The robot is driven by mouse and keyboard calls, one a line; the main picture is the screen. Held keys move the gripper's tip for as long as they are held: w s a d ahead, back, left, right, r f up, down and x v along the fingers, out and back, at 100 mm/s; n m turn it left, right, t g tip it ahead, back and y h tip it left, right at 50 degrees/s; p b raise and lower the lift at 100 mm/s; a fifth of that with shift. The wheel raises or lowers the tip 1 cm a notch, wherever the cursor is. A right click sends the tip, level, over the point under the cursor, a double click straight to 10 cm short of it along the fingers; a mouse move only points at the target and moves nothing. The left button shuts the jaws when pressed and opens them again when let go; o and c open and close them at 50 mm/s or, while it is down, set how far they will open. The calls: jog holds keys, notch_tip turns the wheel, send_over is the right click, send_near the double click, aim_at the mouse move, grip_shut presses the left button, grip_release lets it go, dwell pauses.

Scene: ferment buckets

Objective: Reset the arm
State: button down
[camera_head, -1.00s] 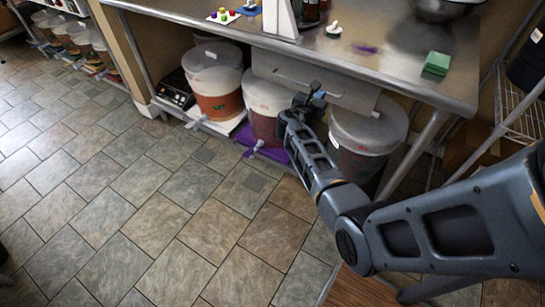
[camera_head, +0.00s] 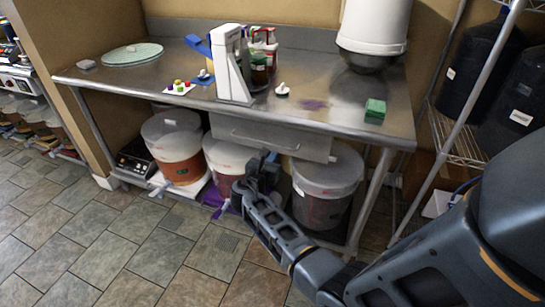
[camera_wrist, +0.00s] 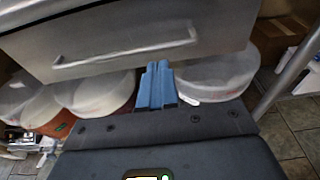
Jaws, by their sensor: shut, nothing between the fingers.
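My arm reaches in from the lower right of the head view. My gripper (camera_head: 262,160) is in front of the steel table's drawer (camera_head: 270,137), near the middle lidded bucket (camera_head: 226,160). In the wrist view my gripper (camera_wrist: 158,68) shows as two blue fingers pressed together, with nothing between them. The drawer (camera_wrist: 120,40) and its handle lie just beyond the fingertips; I cannot tell whether they touch. A bucket lid (camera_wrist: 215,72) is to the right of the fingers and another lid (camera_wrist: 98,92) to the left.
The steel table (camera_head: 130,78) carries a white stand (camera_head: 232,65), a green sponge (camera_head: 375,108) and a white container (camera_head: 375,25). Lidded buckets (camera_head: 172,145) (camera_head: 325,180) stand underneath. A wire shelf (camera_head: 450,140) is at the right. The tiled floor (camera_head: 60,235) at left is open.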

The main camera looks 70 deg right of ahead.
jog(key=a+r, duration=0.1)
jog(key=a, duration=0.6)
jog(key=shift+a+r, duration=0.15)
jog(key=shift+a, duration=0.25)
jog(key=shift+s, duration=0.1)
